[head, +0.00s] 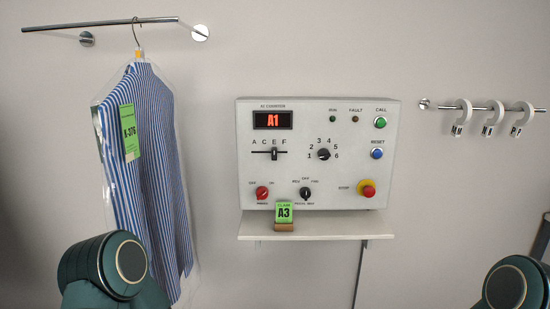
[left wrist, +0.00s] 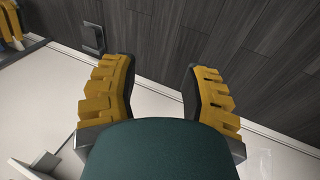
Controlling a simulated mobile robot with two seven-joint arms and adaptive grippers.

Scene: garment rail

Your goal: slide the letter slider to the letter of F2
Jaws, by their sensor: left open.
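The letter slider (head: 275,154) is a dark handle on a horizontal track at the left of the white control panel (head: 220,180). The letters A, C, E, F stand above the track, and the handle is under E. The red display (head: 272,120) reads A1. A green card (head: 284,212) reading A3 stands in a wooden holder on the shelf below. My left gripper (left wrist: 160,78) shows in the left wrist view with its yellow-padded fingers apart and nothing between them. In the head view only arm parts show at the bottom corners; both grippers are out of that view.
The number dial (head: 323,154), red knob (head: 262,193), black knob (head: 305,193) and red stop button (head: 368,190) share the panel. The shelf (head: 340,228) juts out below. A bagged striped shirt (head: 155,150) hangs to the left. Hooks (head: 491,118) hang on a right-hand rail.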

